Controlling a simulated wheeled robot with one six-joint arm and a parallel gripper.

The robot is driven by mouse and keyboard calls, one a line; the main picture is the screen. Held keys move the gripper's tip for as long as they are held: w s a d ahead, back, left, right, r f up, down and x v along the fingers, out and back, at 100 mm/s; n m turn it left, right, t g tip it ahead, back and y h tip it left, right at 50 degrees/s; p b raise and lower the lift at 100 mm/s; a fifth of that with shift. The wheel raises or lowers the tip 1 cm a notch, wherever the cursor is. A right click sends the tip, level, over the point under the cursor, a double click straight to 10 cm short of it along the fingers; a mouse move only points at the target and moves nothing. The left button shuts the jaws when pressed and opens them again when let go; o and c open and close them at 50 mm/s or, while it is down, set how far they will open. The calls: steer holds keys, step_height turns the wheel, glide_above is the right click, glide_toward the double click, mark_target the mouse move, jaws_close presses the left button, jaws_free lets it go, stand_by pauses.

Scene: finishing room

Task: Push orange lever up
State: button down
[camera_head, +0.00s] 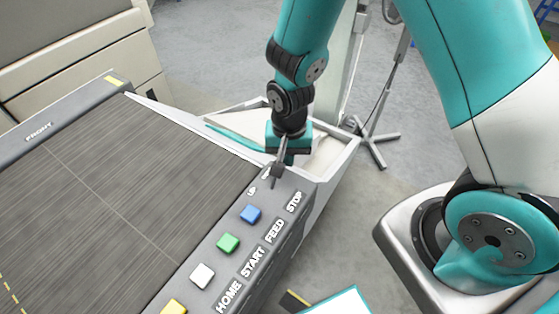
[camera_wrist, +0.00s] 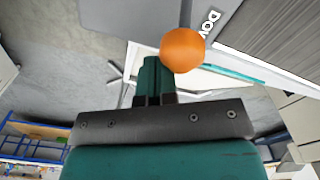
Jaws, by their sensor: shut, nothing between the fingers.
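The lever's orange ball knob (camera_wrist: 182,50) shows in the wrist view on a thin grey rod, just right of my gripper's fingertips (camera_wrist: 152,62). Whether they touch cannot be told. In the head view a grey rod (camera_head: 281,154) rises from the far corner of the control panel (camera_head: 261,238), and the orange knob is hidden there. My gripper (camera_head: 289,151) points down beside this rod, with its teal fingers shut and empty. An UP label (camera_head: 252,190) is printed near the rod's base. A DOWN label (camera_wrist: 208,22) shows in the wrist view.
The panel carries a blue button (camera_head: 250,214), a green button (camera_head: 228,243), a white button (camera_head: 202,275) and a yellow button (camera_head: 174,307). A dark ribbed conveyor bed (camera_head: 110,200) lies left. A pale open bin (camera_head: 335,165) stands behind the gripper. A wheeled stand (camera_head: 379,135) is beyond.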

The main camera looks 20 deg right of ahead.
steer(key=shift+s+a, duration=0.1)
steer(key=shift+a, duration=0.05)
steer(key=shift+s+a, duration=0.5)
steer(key=shift+a, duration=0.3)
steer(key=shift+s+a, duration=0.5)
steer(key=shift+a, duration=0.25)
step_height(320, 180, up, 7)
steer(key=w+d+p, duration=0.1)
steer(key=p, duration=0.5)
steer(key=shift+d, duration=0.4)
